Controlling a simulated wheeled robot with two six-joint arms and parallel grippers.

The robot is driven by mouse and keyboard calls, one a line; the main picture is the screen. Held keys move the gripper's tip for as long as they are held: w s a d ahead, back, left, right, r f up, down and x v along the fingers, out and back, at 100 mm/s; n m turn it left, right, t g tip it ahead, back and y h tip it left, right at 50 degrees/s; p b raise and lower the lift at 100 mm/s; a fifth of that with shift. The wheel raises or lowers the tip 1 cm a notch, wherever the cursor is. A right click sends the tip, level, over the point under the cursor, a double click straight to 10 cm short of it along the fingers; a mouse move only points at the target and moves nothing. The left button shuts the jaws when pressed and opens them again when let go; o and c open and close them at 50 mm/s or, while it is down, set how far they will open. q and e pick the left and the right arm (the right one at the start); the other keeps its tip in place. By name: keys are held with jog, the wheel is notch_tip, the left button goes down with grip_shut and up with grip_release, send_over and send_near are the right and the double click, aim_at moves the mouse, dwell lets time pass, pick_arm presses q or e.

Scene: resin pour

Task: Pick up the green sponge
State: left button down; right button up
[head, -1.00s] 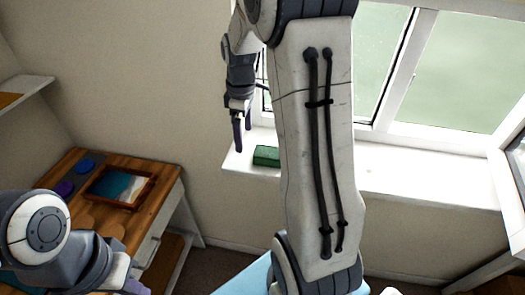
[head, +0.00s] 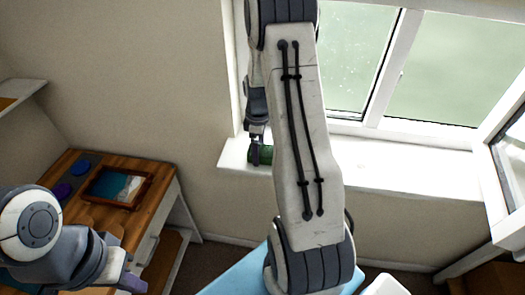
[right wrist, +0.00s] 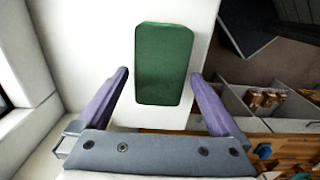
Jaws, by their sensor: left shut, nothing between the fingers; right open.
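The green sponge (head: 266,155) lies on the white window sill, partly hidden by my right gripper and arm in the head view. In the right wrist view the sponge (right wrist: 164,62) shows whole, a green block with rounded corners. My right gripper (right wrist: 160,74) is open, its purple fingers to either side of the sponge's near part with gaps to both; I cannot tell whether they are down at its level. My left gripper (head: 133,283) is shut and empty at the lower left, far from the sponge.
The window sill (head: 400,180) is clear to the right of my arm. The window frame (head: 388,70) stands behind it. A wooden desk (head: 150,185) with a framed tray (head: 92,188) and purple and blue discs stands at the left. A light blue surface (head: 235,278) is below.

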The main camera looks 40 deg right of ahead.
jog(key=shift+f, duration=0.4)
jog(key=c, duration=1.4)
jog(key=shift+r, duration=0.1)
jog(key=shift+r+b, duration=0.35)
jog(key=shift+r, duration=0.2)
notch_tip(320, 180, up, 3)
jog(key=shift+w+f+b, duration=0.1)
jog(key=shift+b, duration=0.55)
jog(key=s+d+r+b, duration=0.1)
jog(key=s+r, duration=0.1)
jog(key=s, duration=0.1)
jog(key=s+d+r+b, duration=0.1)
jog(key=s+d+r, duration=0.1)
jog(key=s, duration=0.2)
jog(key=s+d+r, duration=0.2)
jog(key=s+r, duration=0.1)
jog(key=shift+s+d+b, duration=0.25)
jog(key=shift+b, duration=0.15)
